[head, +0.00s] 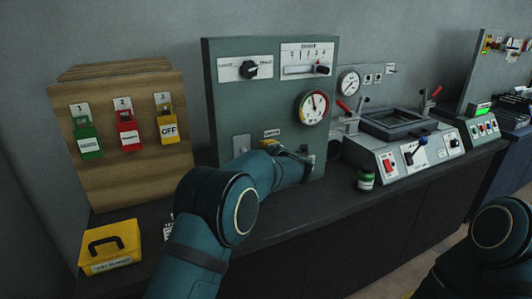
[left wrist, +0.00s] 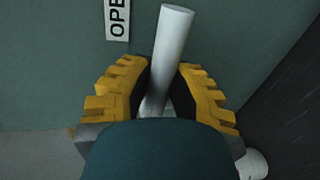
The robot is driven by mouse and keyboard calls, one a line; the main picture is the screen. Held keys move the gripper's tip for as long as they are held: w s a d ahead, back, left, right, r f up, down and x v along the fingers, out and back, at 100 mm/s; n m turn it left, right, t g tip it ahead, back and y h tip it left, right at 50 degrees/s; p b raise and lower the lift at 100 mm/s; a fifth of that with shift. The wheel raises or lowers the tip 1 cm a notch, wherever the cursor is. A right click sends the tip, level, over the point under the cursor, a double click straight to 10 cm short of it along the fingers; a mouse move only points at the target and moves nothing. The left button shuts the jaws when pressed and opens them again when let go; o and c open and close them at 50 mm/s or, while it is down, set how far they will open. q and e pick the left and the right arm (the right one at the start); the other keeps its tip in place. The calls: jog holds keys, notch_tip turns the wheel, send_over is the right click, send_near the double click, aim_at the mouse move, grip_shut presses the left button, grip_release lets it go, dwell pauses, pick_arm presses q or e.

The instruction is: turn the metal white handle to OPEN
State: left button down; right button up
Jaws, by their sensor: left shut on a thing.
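The white metal handle (left wrist: 174,42) is a plain round bar in the left wrist view, standing out between the two yellow fingers and leaning slightly right. My left gripper (left wrist: 158,92) is shut on it, one finger on each side. A white label reading "OPE" (left wrist: 117,18), its end cut off, is on the green-grey panel left of the bar. In the head view my left gripper (head: 285,148) is at the lower part of the tall panel (head: 225,105), and my arm hides the handle there. My right arm shows at the lower right, its gripper out of view.
Above my left gripper, the panel carries a round gauge (head: 313,107), a black knob (head: 250,69) and a slider (head: 321,69). A wooden board (head: 165,175) with padlocks and a yellow box (head: 110,246) stand left. A green-and-white jar (head: 366,180) and a control console (head: 420,152) are right.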

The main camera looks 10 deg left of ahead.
pick_arm(q)
jog(key=c, duration=0.9)
grip_release()
jog(key=shift+d+r, duration=0.15)
jog(key=shift+r, duration=0.2)
jog(key=shift+o, duration=0.2)
jog(key=shift+f, duration=0.15)
jog(key=v, duration=1.2)
jog(key=shift+s+f, duration=0.1)
jog(key=shift+s, duration=0.05)
